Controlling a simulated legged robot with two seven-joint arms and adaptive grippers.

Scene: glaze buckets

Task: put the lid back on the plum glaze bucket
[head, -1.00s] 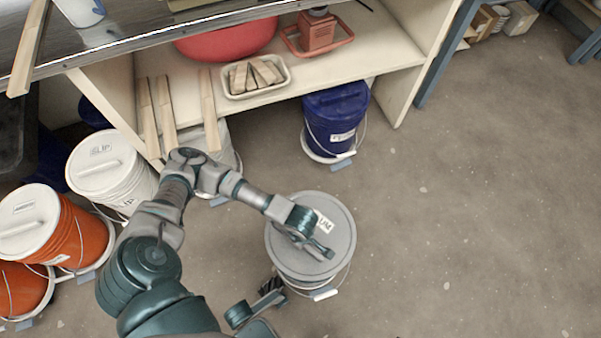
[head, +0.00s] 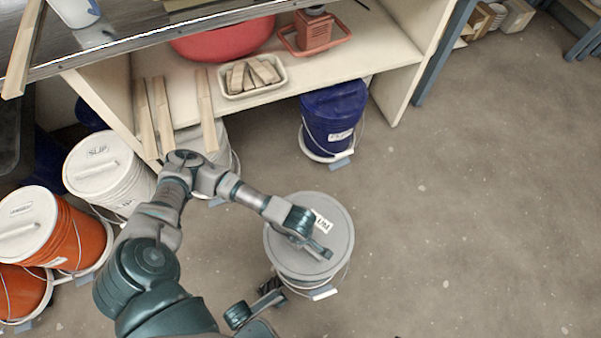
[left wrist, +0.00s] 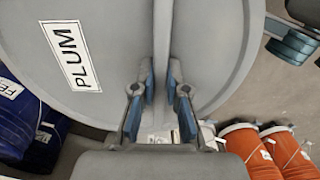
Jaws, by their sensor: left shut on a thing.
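The grey round lid (head: 335,232) with a white PLUM label lies over the plum bucket (head: 306,285) on the floor. It looks level and lined up with the bucket, though I cannot tell whether its rim is fully seated. The bucket's body is mostly hidden under the lid. My left gripper (head: 318,250) is over the lid, shut on its raised handle; the left wrist view shows the fingers (left wrist: 161,95) on both sides of the handle ridge on the lid (left wrist: 105,60). My right gripper (head: 255,302) shows partly at the bottom, close to the bucket's near left side; its jaws are unclear.
A blue bucket (head: 333,112) stands by the shelf (head: 345,80). A white SLIP bucket (head: 98,168) and orange buckets (head: 75,235) stand at the left. The floor (head: 470,220) to the right is clear.

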